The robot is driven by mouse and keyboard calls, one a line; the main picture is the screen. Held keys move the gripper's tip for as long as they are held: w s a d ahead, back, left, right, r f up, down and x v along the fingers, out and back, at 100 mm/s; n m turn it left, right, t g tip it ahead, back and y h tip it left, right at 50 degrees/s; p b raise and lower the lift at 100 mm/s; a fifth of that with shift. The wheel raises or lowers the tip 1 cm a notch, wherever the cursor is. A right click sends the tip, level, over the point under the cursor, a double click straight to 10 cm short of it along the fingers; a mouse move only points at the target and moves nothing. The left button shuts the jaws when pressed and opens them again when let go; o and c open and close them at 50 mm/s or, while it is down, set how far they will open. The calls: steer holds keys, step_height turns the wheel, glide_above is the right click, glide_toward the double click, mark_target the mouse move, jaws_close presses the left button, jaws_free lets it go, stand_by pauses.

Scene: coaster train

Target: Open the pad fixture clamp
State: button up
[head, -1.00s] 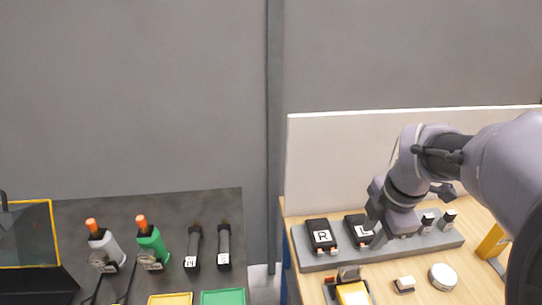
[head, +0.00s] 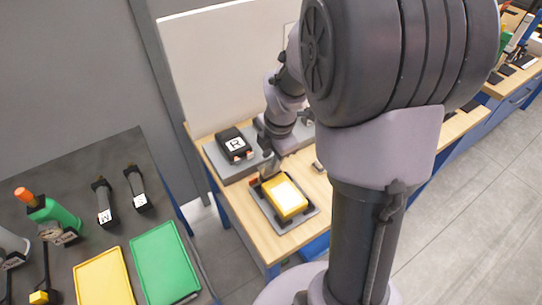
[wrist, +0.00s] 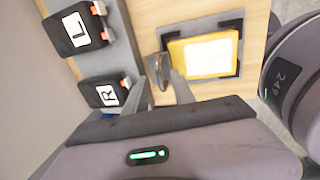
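The pad fixture is a dark grey plate (head: 262,216) on the wooden bench, holding a yellow pad with a white top (head: 286,198). It also shows in the wrist view, with the yellow pad (wrist: 206,56) at upper middle. The clamp is a dark metal lever (wrist: 158,70) at the pad's left edge in the wrist view. My gripper (wrist: 164,84) points down at the clamp; its two fingers stand apart, with the lever close to their tips. I cannot tell whether they touch it. In the head view my gripper (head: 270,157) partly hides the clamp.
Black blocks marked R (head: 235,145) and L (wrist: 74,29) sit on a grey rack behind the fixture. A white panel (head: 220,70) stands behind the bench. A dark table at left holds a green tray (head: 165,263), a yellow tray (head: 103,277) and several tools.

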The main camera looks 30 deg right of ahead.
jaws_close()
steer(key=shift+r+p, duration=0.15)
steer(key=shift+p, duration=0.15)
